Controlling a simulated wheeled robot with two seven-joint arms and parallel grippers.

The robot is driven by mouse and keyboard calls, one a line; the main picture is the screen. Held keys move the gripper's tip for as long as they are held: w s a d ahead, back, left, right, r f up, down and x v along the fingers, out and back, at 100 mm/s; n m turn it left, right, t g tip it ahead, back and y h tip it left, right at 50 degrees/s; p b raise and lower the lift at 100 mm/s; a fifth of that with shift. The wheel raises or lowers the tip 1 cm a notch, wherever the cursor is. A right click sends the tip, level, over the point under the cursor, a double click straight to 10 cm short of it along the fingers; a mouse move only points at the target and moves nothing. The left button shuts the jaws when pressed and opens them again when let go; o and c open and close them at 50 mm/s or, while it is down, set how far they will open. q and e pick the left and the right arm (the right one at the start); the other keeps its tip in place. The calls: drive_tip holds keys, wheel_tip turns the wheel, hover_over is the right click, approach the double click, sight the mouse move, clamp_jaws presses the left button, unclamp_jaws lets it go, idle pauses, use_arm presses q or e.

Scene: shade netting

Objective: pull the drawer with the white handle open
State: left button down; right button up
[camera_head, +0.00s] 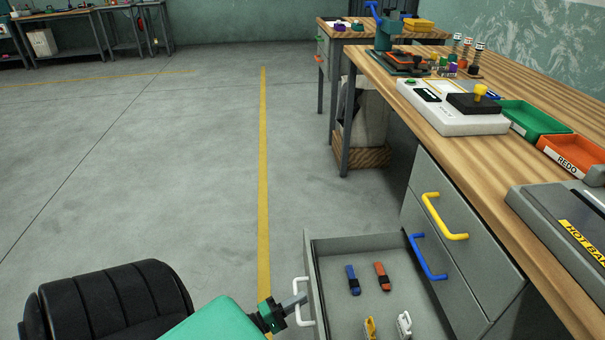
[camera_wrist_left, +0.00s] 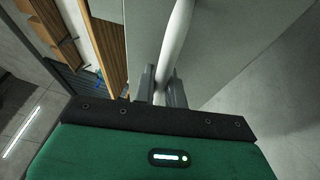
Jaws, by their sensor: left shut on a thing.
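The drawer with the white handle (camera_head: 303,301) is pulled out from the workbench in the head view. Its grey drawer box (camera_head: 335,246) stands open and shows its inside. My left gripper (camera_head: 296,304) is at the drawer front, shut on the white handle. In the left wrist view the two fingers (camera_wrist_left: 160,90) sit on both sides of the white handle (camera_wrist_left: 178,35), in front of the grey drawer front (camera_wrist_left: 222,45). My right gripper is not in view.
In the drawer lie a blue item (camera_head: 353,280), an orange one (camera_head: 382,276), a yellow one (camera_head: 370,328) and a white one (camera_head: 404,324). Closed drawers with a yellow handle (camera_head: 445,218) and a blue handle (camera_head: 427,258) are beside it.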

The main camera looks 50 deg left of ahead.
use_arm(q)
drive_tip(key=c, duration=1.5)
unclamp_jaws()
drive_tip(key=shift+o, duration=0.2)
drive_tip(key=v, duration=1.4)
drive_tip(key=shift+p, duration=0.35)
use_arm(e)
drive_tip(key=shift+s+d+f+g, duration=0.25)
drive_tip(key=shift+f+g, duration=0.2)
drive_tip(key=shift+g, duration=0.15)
use_arm(q)
drive_tip(key=shift+w, duration=0.1)
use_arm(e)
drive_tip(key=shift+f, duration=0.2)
